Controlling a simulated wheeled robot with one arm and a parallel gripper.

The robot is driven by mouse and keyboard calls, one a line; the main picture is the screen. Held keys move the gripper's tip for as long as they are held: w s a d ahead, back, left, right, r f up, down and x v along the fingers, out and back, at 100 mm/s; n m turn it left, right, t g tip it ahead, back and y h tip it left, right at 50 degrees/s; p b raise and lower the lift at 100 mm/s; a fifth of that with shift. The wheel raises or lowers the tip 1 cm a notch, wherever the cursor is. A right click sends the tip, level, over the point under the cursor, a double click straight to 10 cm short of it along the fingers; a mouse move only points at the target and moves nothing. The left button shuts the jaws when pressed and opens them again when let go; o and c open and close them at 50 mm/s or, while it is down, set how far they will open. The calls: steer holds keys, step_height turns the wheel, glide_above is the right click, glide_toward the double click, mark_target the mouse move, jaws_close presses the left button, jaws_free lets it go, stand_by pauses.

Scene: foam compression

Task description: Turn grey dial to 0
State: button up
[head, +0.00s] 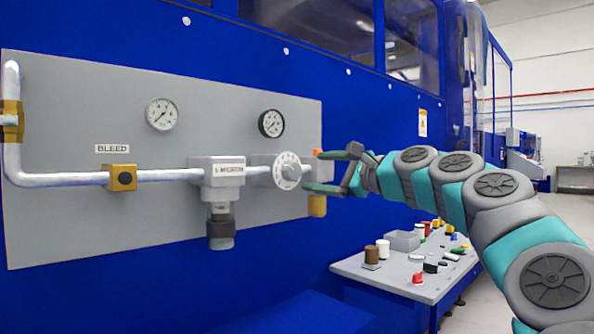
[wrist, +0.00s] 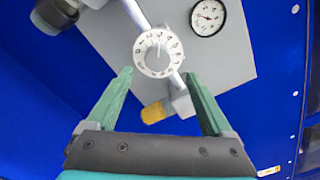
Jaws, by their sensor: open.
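The dial (head: 287,170) is a round, pale grey-white disc with dark numerals, mounted on the pipe on the grey panel. In the wrist view the dial (wrist: 158,53) is face-on, ahead of the fingertips and between their lines. A dark line runs from its centre toward the top; the numerals are too small to read surely. My gripper (head: 331,168) is open and empty, just right of the dial in the head view. In the wrist view my gripper (wrist: 158,74) has its green fingers spread wide, with no visible contact with the dial.
Two gauges (head: 161,114) (head: 271,123) sit above the pipe. A regulator block (head: 218,171) is left of the dial and a yellow fitting (head: 317,206) right of it. A brass valve (head: 121,178) is under the BLEED label. A side table (head: 350,267) holds small items below.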

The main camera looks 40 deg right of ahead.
mark_target(295, 171)
steer(key=w, duration=0.5)
steer(key=w+a, duration=0.1)
steer(key=w, duration=0.1)
steer(key=shift+w+p, duration=0.15)
steer(key=shift+p, duration=0.25)
steer(key=shift+f, duration=0.1)
jaws_close()
steer(key=shift+n, duration=0.3)
